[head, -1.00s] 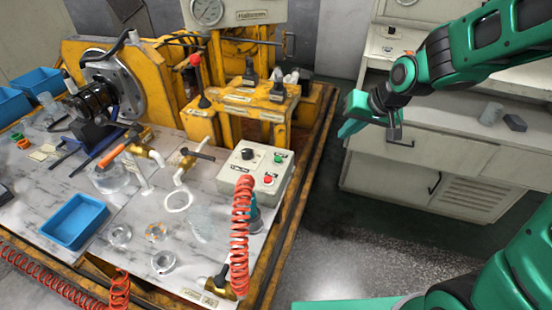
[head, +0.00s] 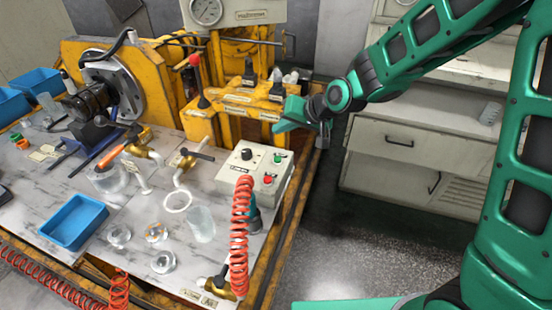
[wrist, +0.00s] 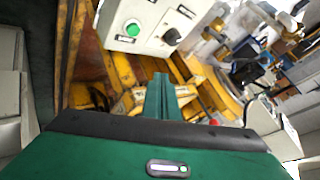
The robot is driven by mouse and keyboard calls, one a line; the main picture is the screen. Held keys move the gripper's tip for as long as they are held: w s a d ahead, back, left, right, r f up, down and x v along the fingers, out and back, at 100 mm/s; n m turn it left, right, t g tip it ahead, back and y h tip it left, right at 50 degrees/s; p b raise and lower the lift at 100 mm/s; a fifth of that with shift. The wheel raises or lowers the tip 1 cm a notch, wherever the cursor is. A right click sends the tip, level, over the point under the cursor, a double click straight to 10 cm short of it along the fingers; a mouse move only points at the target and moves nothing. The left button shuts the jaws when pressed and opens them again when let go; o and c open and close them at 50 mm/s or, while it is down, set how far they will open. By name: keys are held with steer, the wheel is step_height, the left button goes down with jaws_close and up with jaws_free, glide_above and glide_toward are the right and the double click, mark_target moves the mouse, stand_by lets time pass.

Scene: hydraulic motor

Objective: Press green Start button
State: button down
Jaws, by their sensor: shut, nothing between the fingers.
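The green Start button (head: 278,159) sits on the top face of a grey-white control box (head: 228,177), beside a black knob (head: 247,154) and behind a red button (head: 268,179). In the wrist view the green button (wrist: 132,29) shows near the top, with the black knob (wrist: 171,36) to its right. My gripper (head: 284,124) is above and behind the box in the head view, apart from the button. In the wrist view its fingers (wrist: 161,82) are together and empty, pointing toward the yellow frame below the box in the picture.
A coiled red hose (head: 240,235) hangs in front of the box. Black-handled levers (head: 277,85) and a red-knobbed lever (head: 196,75) stand on the yellow frame close to my gripper. A blue tray (head: 73,221) and glass parts lie on the table. Grey drawers (head: 410,150) stand at right.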

mark_target(281, 160)
steer(key=shift+f, duration=4.2)
steer(key=shift+s+f, duration=0.15)
steer(key=shift+f, duration=0.25)
steer(key=shift+f, duration=0.35)
steer(key=shift+r, duration=0.8)
